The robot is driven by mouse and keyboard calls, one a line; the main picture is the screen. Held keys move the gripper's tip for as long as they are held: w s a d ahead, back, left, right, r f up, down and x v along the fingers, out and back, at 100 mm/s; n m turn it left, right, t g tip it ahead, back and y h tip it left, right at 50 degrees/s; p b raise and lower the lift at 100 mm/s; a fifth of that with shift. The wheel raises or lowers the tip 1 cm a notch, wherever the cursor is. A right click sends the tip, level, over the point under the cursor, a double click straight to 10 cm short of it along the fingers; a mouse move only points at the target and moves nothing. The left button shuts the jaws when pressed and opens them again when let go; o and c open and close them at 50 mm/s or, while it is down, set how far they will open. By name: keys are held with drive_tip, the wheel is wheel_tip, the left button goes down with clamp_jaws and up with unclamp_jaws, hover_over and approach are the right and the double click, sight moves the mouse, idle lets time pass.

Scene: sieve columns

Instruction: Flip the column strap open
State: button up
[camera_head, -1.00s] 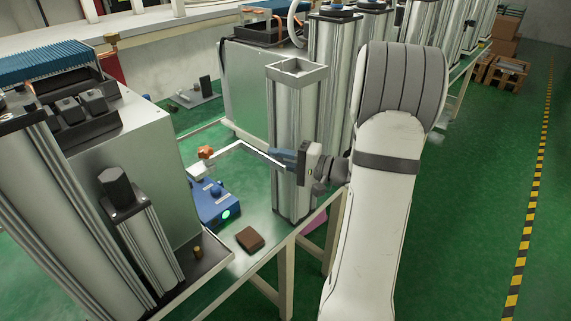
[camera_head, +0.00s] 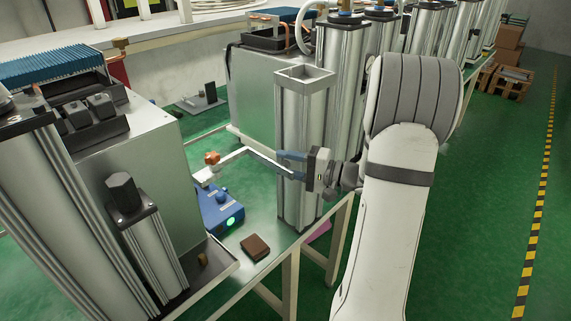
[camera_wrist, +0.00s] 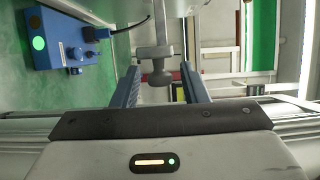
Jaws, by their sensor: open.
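The open-topped silver column (camera_head: 305,125) stands upright at the table's edge. A pale strap-like bar (camera_head: 233,155) crosses in front of it, with an orange knob (camera_head: 211,158) near its left end. My gripper (camera_head: 282,164) is at the column's front, its blue fingers open and pointing left around the bar's right part. In the wrist view, a grey bar (camera_wrist: 157,52) with a rounded end lies between my open fingers (camera_wrist: 158,72), with gaps on both sides. I cannot tell whether this is the strap's end or whether either finger touches it.
A blue box (camera_head: 220,212) with a green light stands left of the column; it also shows in the wrist view (camera_wrist: 65,40). A small brown block (camera_head: 255,247) lies on the table. Grey machinery (camera_head: 150,150) fills the left. More columns stand behind. Green floor is free at right.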

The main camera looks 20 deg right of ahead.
drive_tip(key=b+v, duration=0.1)
drive_tip(key=v, duration=0.6)
drive_tip(key=shift+s+d, duration=0.2)
drive_tip(key=shift+s, duration=0.1)
